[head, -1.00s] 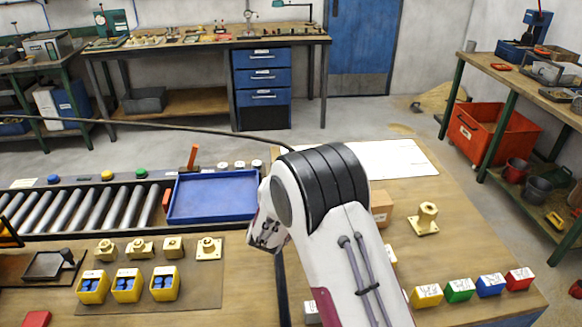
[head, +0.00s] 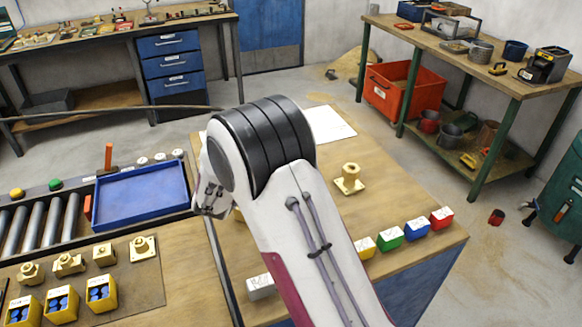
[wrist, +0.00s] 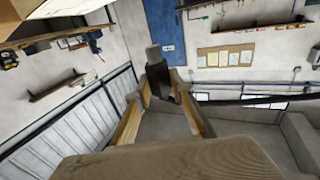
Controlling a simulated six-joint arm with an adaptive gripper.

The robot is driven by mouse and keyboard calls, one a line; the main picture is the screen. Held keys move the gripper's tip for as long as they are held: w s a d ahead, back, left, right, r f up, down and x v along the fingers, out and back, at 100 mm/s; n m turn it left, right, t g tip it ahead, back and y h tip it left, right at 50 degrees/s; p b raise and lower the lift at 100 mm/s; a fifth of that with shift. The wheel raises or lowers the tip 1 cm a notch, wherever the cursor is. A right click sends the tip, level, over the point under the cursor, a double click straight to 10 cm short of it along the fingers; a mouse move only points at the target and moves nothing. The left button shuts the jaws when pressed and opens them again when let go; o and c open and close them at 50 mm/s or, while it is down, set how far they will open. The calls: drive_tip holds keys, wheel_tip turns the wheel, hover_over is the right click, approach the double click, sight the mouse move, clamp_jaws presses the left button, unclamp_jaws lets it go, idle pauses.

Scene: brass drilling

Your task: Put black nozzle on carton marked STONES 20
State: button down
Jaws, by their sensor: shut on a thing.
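In the wrist view my gripper (wrist: 160,92) is shut on a dark piece with a grey top, the black nozzle (wrist: 157,78), held between the two fingers. In the head view my arm hides most of the gripper and the nozzle. Small marked cartons stand along the right bench's front edge: white (head: 261,286), yellow (head: 364,246), green (head: 389,239), blue (head: 416,229) and red (head: 441,218). Their lettering is too small to read, so I cannot tell which is STONES 20. My arm stands between the white and yellow ones.
A brass fitting (head: 349,179) stands on the right bench (head: 385,190). A blue tray (head: 141,195) lies by the rollers (head: 34,235). Brass parts (head: 143,249) and yellow bins (head: 101,291) of blue pieces stand at left. A brown surface (wrist: 180,160) fills the lower wrist view.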

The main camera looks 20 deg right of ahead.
drive_tip(key=s+d+r+h, duration=0.1)
drive_tip(key=s+d+r, duration=0.1)
drive_tip(key=s+d, duration=0.3)
drive_tip(key=s+d+r+m+g+h, duration=0.1)
drive_tip(key=s+d+r, duration=0.1)
drive_tip(key=s+d, duration=0.4)
drive_tip(key=shift+s+d+r, duration=0.15)
drive_tip(key=shift+d+r, duration=0.2)
drive_tip(key=shift+d, duration=0.75)
drive_tip(key=shift+f, duration=0.1)
drive_tip(key=shift+f, duration=2.8)
drive_tip(key=shift+f, duration=2.1)
drive_tip(key=shift+f, duration=0.15)
drive_tip(key=c, duration=1.8)
unclamp_jaws()
